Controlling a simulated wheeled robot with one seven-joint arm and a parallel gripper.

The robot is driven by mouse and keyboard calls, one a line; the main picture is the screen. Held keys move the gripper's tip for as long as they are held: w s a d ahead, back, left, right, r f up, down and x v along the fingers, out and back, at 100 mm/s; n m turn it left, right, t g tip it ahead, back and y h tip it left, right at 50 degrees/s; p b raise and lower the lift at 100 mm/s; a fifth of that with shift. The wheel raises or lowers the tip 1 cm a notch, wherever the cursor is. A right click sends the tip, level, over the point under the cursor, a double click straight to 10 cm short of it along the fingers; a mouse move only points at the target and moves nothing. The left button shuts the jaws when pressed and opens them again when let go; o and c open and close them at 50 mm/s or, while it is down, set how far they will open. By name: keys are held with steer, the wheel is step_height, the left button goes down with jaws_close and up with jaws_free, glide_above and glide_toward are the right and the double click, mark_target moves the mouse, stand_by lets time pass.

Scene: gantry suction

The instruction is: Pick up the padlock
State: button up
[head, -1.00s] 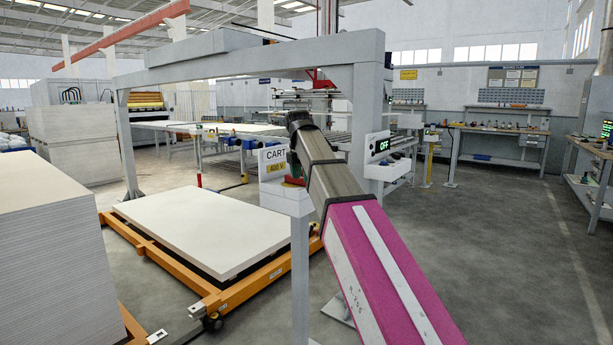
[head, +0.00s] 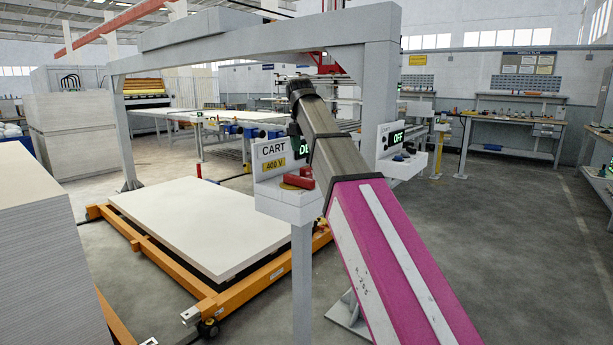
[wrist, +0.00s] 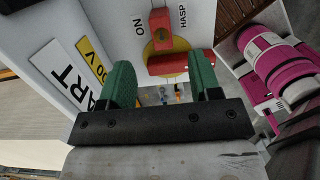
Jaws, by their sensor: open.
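In the wrist view, my gripper (wrist: 162,82) is open, with two green fingers apart and nothing between them. It is close to the white cart box (wrist: 205,20). On the box is a yellow disc (wrist: 150,52) with a red block (wrist: 160,21) and a red bar (wrist: 167,65) on it, beside the words ON and HASP. The bar lies just past the fingertips. I cannot tell whether either red part is the padlock. In the head view, a red part (head: 298,182) shows on the cart box (head: 275,203); my arm hides the gripper.
A white gantry frame (head: 250,62) stands over an orange cart (head: 250,297) with a white board (head: 205,222). A stack of sheets (head: 40,262) is at the left. An OFF display (head: 397,138) is right of my arm. The floor at the right is clear.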

mark_target(306, 167)
steer(key=f, duration=0.8)
steer(key=shift+w+d+f, duration=0.2)
steer(key=shift+w+d, duration=0.1)
steer(key=shift+d, duration=0.05)
steer(key=c, duration=1.1)
